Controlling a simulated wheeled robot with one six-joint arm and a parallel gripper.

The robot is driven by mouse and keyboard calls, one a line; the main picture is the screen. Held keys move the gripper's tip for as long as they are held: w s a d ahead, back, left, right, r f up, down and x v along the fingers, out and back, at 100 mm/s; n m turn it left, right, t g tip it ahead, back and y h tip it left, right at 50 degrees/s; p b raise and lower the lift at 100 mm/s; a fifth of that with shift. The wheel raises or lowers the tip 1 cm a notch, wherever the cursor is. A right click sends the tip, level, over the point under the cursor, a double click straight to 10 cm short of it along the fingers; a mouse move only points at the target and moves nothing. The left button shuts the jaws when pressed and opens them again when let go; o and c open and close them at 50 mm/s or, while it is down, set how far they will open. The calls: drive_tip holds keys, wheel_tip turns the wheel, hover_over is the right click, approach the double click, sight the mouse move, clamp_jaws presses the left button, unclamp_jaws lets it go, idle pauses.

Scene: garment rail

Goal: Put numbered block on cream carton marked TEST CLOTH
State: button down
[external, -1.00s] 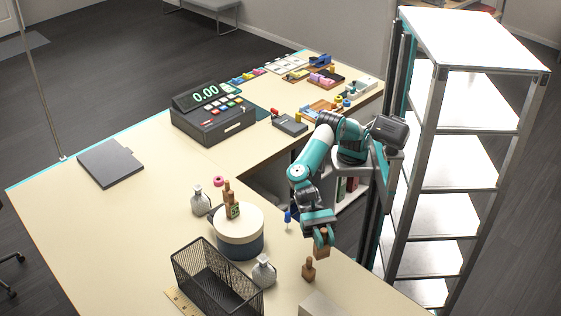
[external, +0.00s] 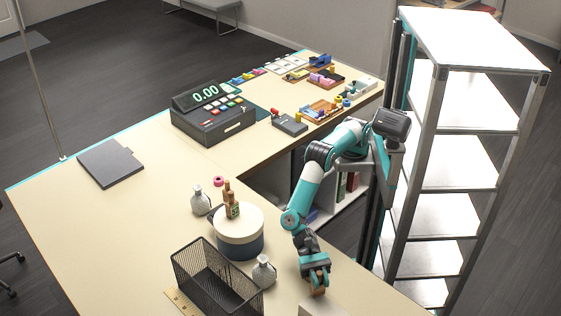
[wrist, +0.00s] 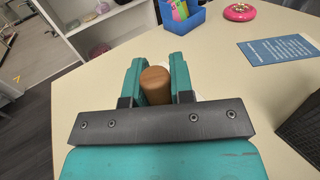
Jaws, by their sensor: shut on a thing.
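My gripper (external: 316,279) is low over the near right part of the table. In the wrist view its two teal fingers (wrist: 157,82) are shut on a brown wooden piece with a rounded top (wrist: 155,86). Brown wood also shows below the gripper in the external view (external: 318,291). No number is readable on it. A pale box (external: 322,310), perhaps the cream carton, is cut off by the bottom edge, just below the gripper; its marking is not visible. Another wooden piece with a green label (external: 232,208) stands on the round cream-lidded box (external: 240,237).
A black mesh basket (external: 215,280) and a grey bottle (external: 264,271) stand left of the gripper. Another bottle (external: 201,200) is farther back. A cash register (external: 212,120) stands at the back. A tall metal shelf (external: 465,150) is at right. The left tabletop is mostly clear.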

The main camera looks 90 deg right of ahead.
drive_tip(key=shift+f, duration=0.1)
drive_tip(key=shift+f, duration=0.1)
drive_tip(key=c, duration=1)
unclamp_jaws()
